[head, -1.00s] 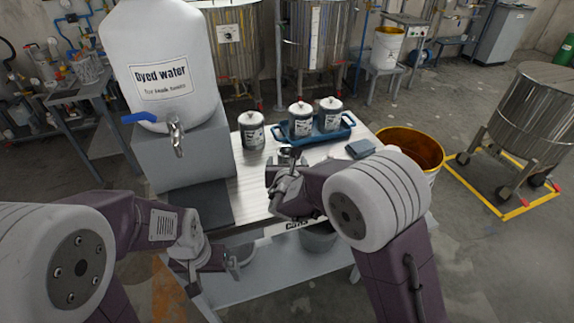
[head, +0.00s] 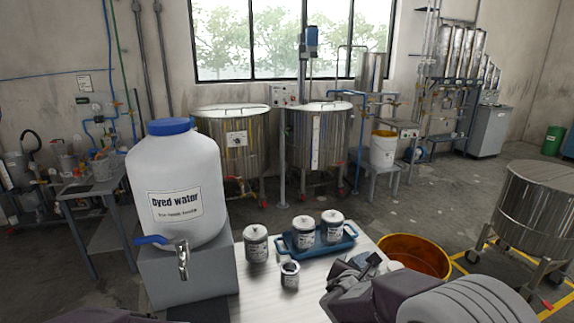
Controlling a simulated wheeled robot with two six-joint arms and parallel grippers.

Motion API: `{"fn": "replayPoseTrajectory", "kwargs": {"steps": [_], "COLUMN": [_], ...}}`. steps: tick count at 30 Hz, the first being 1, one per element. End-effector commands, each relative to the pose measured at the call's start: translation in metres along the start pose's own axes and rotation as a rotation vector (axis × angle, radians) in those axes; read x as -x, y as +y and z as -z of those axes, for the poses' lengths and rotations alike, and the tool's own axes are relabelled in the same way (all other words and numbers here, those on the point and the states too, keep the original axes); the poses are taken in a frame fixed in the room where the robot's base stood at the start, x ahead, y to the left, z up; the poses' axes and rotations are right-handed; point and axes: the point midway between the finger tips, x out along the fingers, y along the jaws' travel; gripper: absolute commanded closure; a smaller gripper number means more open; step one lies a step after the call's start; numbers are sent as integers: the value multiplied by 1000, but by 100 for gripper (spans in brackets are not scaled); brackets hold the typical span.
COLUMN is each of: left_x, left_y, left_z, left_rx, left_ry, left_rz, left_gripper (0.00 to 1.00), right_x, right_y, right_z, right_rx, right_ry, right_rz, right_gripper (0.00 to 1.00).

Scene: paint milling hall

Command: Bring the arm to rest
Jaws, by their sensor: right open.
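My right gripper (head: 352,274) is open above the right part of the worktable (head: 255,306), just in front of the blue tray. Its jaws hold nothing that I can see. A small open cup (head: 290,276) with dark contents stands upright on the table, to the left of the right gripper and apart from it. Of my left arm only a dark sliver shows at the bottom left edge; the left gripper is out of view.
A white dyed water container (head: 178,180) with a tap stands on a grey block (head: 190,285) at left. A lidded can (head: 256,243) stands beside the blue tray (head: 320,249), which holds two more. An orange-lined bucket (head: 415,256) is at right. Steel vats stand behind.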

Motion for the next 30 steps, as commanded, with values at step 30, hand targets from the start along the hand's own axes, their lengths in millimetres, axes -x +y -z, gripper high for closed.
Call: {"fn": "replayPoseTrajectory", "kwargs": {"steps": [30], "left_x": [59], "left_y": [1], "left_z": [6], "left_rx": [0], "left_ry": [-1], "left_rz": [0], "left_gripper": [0], "right_x": [170], "right_y": [-125], "right_z": [144], "right_rx": [-2276], "right_ry": [198], "right_rz": [1316], "right_gripper": [25]}}
